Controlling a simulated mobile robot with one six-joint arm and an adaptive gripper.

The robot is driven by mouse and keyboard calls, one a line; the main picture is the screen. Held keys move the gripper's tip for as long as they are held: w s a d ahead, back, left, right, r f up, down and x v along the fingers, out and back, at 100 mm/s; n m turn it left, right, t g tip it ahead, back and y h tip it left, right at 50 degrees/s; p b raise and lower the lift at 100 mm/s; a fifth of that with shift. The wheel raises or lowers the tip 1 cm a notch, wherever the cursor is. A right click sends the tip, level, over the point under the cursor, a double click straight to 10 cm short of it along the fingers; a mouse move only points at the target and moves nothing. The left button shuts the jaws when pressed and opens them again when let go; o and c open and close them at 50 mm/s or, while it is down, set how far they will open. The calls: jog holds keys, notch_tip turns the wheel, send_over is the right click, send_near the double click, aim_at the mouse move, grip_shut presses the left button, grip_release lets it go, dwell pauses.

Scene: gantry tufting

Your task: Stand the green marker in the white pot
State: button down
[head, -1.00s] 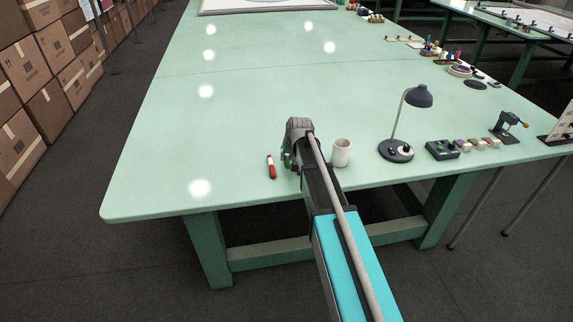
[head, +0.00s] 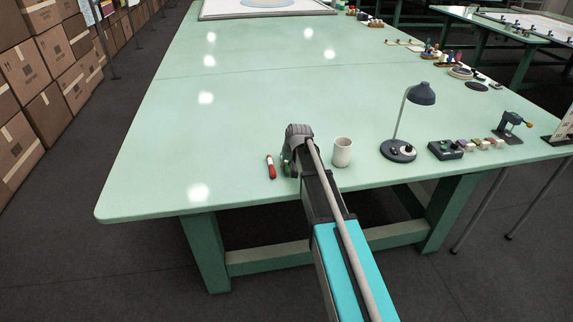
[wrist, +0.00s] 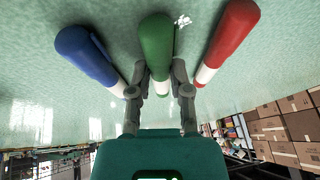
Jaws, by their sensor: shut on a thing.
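The green marker (wrist: 156,45) is between the fingers of my gripper (wrist: 160,80) in the wrist view, and the gripper is shut on it. A blue marker (wrist: 85,52) and a red marker (wrist: 230,38) lie to either side of it, apart from the fingers. In the head view my gripper (head: 288,165) is low at the table's near side, and my arm hides most of the green marker. The red marker (head: 270,167) lies just left of the gripper there. The white pot (head: 342,152) stands upright on the table, a little right of my gripper.
The green table (head: 200,130) is clear to the left and behind the gripper. A dark desk lamp (head: 398,150) stands right of the pot. A dark box (head: 445,150) and small blocks sit farther right. The table's front edge is close.

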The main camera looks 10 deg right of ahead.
jog(key=shift+f, duration=0.2)
jog(key=c, duration=0.6)
grip_release()
jog(key=shift+r, duration=0.1)
jog(key=shift+o, duration=0.2)
jog(key=shift+r, duration=0.2)
jog(key=p+v, duration=1.1)
jog(key=v, duration=0.1)
jog(key=shift+w, duration=0.1)
jog(key=s+a+f+g+h, duration=0.1)
jog(key=s+g, duration=0.3)
jog(key=s, duration=2.1)
jog(key=shift+a+f+g+h, duration=0.3)
jog(key=shift+a+f+g, duration=0.1)
